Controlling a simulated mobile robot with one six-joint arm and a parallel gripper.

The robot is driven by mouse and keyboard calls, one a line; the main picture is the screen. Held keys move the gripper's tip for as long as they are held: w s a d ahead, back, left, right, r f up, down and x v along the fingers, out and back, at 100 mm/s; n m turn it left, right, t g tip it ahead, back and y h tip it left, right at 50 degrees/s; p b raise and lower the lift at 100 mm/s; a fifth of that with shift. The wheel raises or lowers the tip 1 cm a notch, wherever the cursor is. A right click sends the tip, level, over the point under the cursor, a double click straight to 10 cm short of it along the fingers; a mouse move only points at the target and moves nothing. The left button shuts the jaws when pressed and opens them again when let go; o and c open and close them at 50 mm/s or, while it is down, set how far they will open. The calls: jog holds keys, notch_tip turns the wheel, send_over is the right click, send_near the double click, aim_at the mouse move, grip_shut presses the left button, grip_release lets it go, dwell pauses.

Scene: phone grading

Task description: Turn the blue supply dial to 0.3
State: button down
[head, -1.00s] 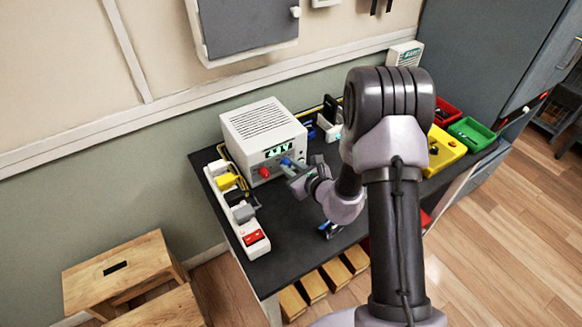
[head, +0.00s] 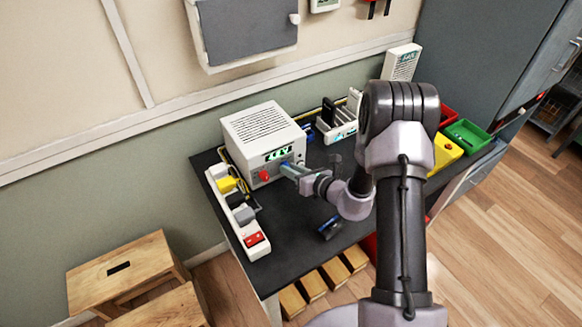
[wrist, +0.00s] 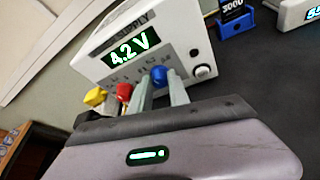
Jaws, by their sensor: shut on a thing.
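The white supply box (head: 250,130) stands on the black bench. In the wrist view its label ends in "SUPPLY" and its green display (wrist: 129,48) reads 4.2 V. The blue dial (wrist: 159,76) is on its front panel, right of a red knob (wrist: 124,92). My gripper (wrist: 161,86) reaches the panel with one finger on each side of the blue dial, shut on it. In the head view my gripper (head: 287,168) meets the front of the box and mostly hides the dial. The head view's display (head: 277,154) is too small to read surely.
A white power strip (head: 238,218) with yellow, grey and red parts lies left of the supply. A dark object (head: 329,228) lies near the front edge.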

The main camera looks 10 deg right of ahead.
jog(key=shift+d+f+m+y, duration=0.1)
jog(key=shift+m+y, duration=0.6)
jog(key=shift+m, duration=0.5)
jog(key=c, duration=1.3)
grip_release()
jog(key=shift+o, duration=0.2)
jog(key=p+v, duration=0.4)
jog(key=v, duration=1.3)
jog(key=shift+s+d, duration=0.15)
jog(key=shift+s, duration=0.05)
jog(key=shift+f, duration=0.1)
